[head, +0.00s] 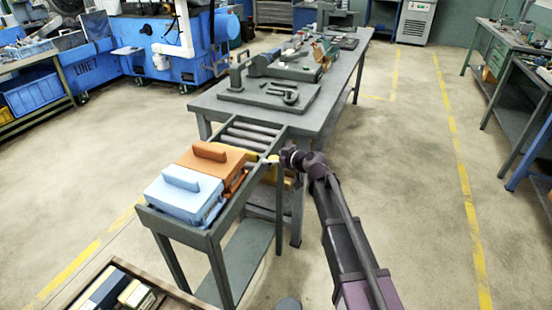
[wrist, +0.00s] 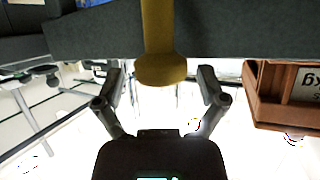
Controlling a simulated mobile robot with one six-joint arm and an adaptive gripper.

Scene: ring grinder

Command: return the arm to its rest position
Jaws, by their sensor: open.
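My arm (head: 345,230) reaches forward from the lower right of the head view. My gripper (head: 278,158) is at its far end, beside the right side of the roller rack (head: 215,238). In the wrist view my gripper (wrist: 161,88) has its two fingers spread apart. A yellow bar with a rounded end (wrist: 163,42) stands in front of the fingers, in line with the gap. I cannot tell whether it touches them. In the head view a small yellow part (head: 268,158) shows at the gripper tip.
A blue case (head: 185,195) and an orange case (head: 211,165) sit on the rack. The orange case also shows in the wrist view (wrist: 270,107). A long grey workbench (head: 330,105) with tools stands beyond. Open floor (head: 420,200) lies right of my arm.

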